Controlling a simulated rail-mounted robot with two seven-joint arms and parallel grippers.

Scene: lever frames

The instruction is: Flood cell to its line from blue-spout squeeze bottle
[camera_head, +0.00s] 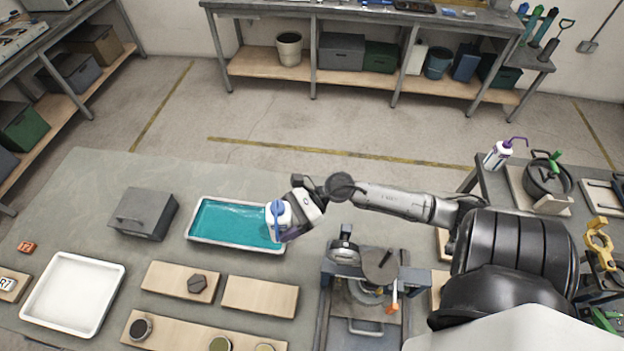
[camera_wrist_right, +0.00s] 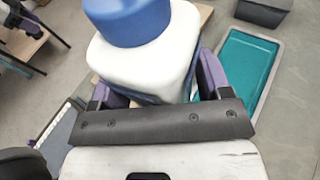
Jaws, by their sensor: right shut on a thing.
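The blue-spout squeeze bottle (camera_head: 278,220) is white with a blue top. My right gripper (camera_head: 288,230) is shut on it, over or beside the right end of a teal-bottomed white tray (camera_head: 193,236). In the right wrist view the bottle (camera_wrist_right: 150,62) stands between the purple fingers (camera_wrist_right: 160,92), its blue cap towards the top edge. The spout tip is hard to make out. A metal fixture (camera_head: 374,262) with a round dark plate is right of the bottle. I cannot tell which thing is the cell, and no fill line is readable. My left gripper is not in view.
A grey lidded box (camera_head: 143,213) stands left of the teal tray. An empty white tray (camera_head: 73,293) lies front left. Wooden boards (camera_head: 259,296) with small discs lie in front. A purple-spout bottle (camera_head: 497,155) stands on the right bench.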

